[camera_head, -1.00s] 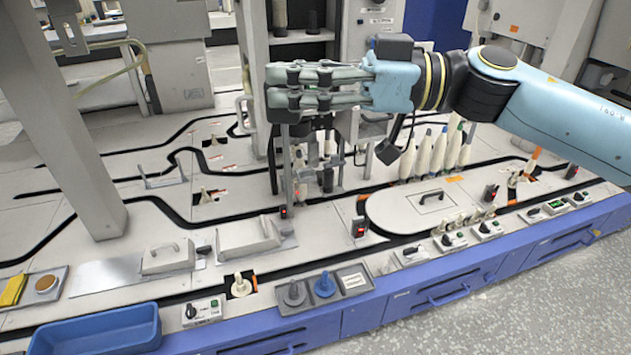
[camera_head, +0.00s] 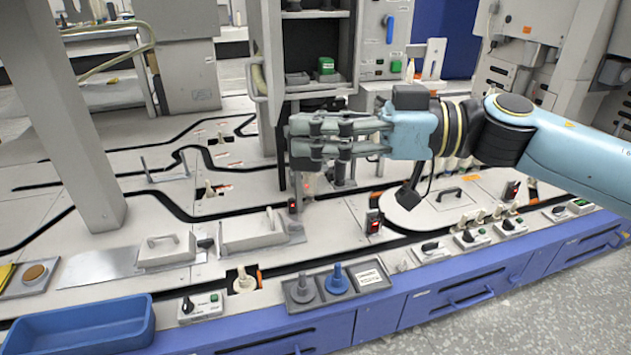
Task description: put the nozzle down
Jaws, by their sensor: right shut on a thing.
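My right gripper (camera_head: 300,150) comes in from the right above the middle of the worktop, its fingers pointing left. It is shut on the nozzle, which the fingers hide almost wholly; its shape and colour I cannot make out. A small tray (camera_head: 378,288) at the worktop's front edge has a grey nozzle-like piece (camera_head: 303,289) and a blue one (camera_head: 337,280) standing in it, beside a labelled plate. The gripper is apart from this tray, higher in the picture. My left gripper is not in view.
A blue bin (camera_head: 80,328) sits at the front left. Grey handled covers (camera_head: 165,252) and small switch boxes (camera_head: 201,308) line the front. A tall grey post (camera_head: 85,130) stands at left. An oval plate (camera_head: 405,215) with a handle lies below my right wrist.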

